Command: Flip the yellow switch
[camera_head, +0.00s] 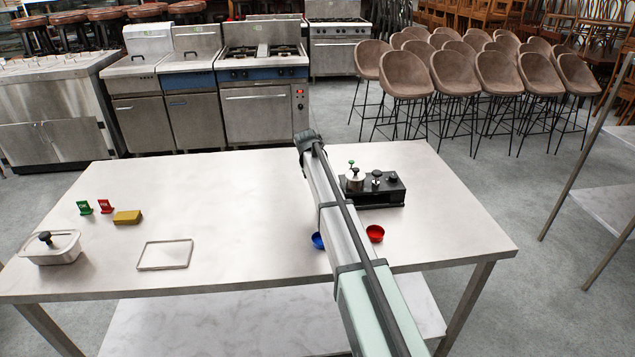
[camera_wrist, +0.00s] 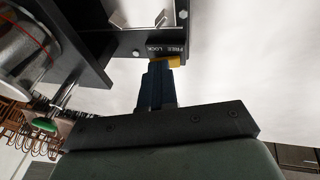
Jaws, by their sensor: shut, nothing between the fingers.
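The yellow switch (camera_wrist: 173,61) shows as a small yellow piece at the edge of a black device in the wrist view, beside a label reading FREE and LOCK. My gripper (camera_wrist: 160,66) is shut and empty, with its dark fingertips right at the switch. I cannot tell whether they touch it or which way the switch is set. In the head view the black device (camera_head: 384,196) stands on the right part of the table, with a metal cylinder and knobs on top.
A blue bowl (camera_head: 318,240) and a red bowl (camera_head: 375,233) are near the device on the table (camera_head: 235,195). The table's middle is clear.

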